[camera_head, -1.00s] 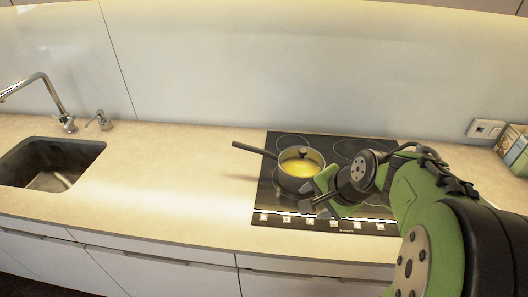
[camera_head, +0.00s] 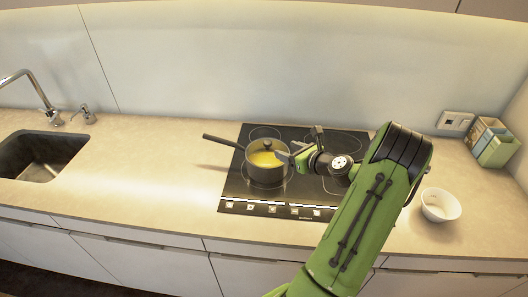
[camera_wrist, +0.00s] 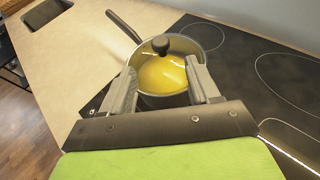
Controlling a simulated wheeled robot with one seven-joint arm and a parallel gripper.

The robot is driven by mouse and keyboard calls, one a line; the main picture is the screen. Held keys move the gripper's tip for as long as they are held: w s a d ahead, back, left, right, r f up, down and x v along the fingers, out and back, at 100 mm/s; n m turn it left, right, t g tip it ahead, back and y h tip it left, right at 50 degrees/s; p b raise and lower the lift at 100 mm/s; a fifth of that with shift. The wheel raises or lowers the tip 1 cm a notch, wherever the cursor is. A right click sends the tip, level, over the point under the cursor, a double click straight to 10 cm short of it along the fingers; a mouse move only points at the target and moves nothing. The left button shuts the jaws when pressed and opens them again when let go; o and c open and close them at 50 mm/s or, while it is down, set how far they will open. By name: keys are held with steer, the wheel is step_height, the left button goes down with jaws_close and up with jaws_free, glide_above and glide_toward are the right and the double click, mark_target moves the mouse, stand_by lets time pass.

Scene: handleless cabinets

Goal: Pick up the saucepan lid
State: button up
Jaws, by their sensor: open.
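The saucepan (camera_head: 265,172) stands on the front left of the black hob, its dark handle pointing to the back left. Its glass lid (camera_head: 263,157) sits on top, with yellow contents showing through. In the wrist view the lid (camera_wrist: 178,70) has a round dark knob (camera_wrist: 161,44). My gripper (camera_head: 293,149) is open and empty, just right of the lid in the head view. In the wrist view its two fingers (camera_wrist: 161,85) are spread in front of the lid, with the knob beyond and between their tips. I cannot tell whether a finger touches the lid.
The saucepan handle (camera_wrist: 124,27) sticks out beyond the left finger. A white bowl (camera_head: 440,205) stands on the counter at right, with boxes (camera_head: 492,142) behind it. The sink (camera_head: 40,156) is at far left. The counter (camera_head: 140,160) between sink and hob is clear.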

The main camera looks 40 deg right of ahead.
mark_target(268, 142)
steer(key=x, duration=0.9)
steer(key=shift+w+d, duration=0.1)
steer(key=shift+w, duration=0.05)
steer(key=shift+c, duration=1)
jaws_close()
steer(key=shift+r, duration=0.1)
